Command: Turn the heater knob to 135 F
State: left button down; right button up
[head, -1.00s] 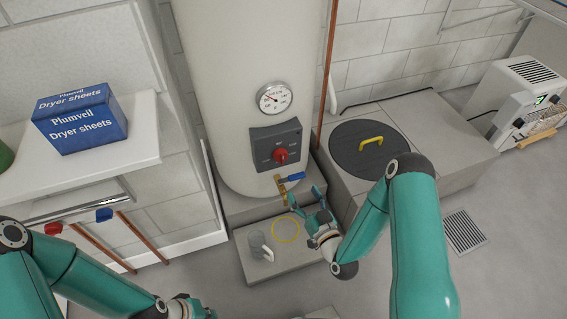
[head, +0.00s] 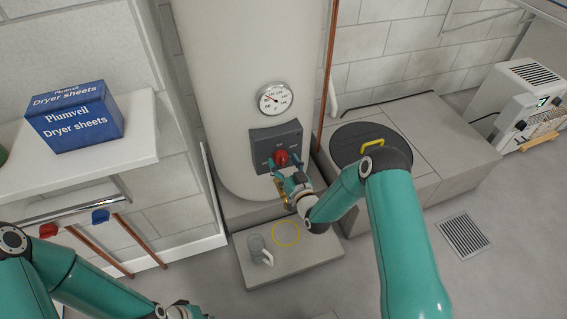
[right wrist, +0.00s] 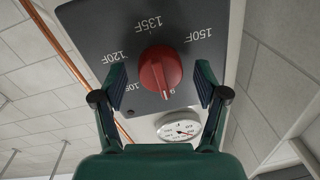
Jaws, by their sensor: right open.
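The red heater knob (head: 281,157) sits on the dark grey control panel (head: 291,133) low on the tank's front. In the right wrist view the knob (right wrist: 160,68) has a raised ridge running roughly up and down the picture, its lower end toward a partly hidden marking. The printed 120F, 135F (right wrist: 155,23) and 150F markings show around it. My right gripper (head: 285,165) is open, with its fingers on either side of the knob; I cannot tell if they touch it. My left gripper (head: 190,311) shows only partly at the bottom edge.
A round gauge (head: 274,99) is above the panel on the tank (head: 220,60). A copper pipe (head: 328,70) runs beside it. Below, a step (head: 310,258) bears a clear mug (head: 257,250) and a yellow ring (head: 286,233). A yellow-handled round lid (head: 350,142) lies to the right.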

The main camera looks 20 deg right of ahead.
jog(key=c, duration=1.2)
jog(key=shift+o, duration=0.2)
jog(key=shift+f, duration=0.1)
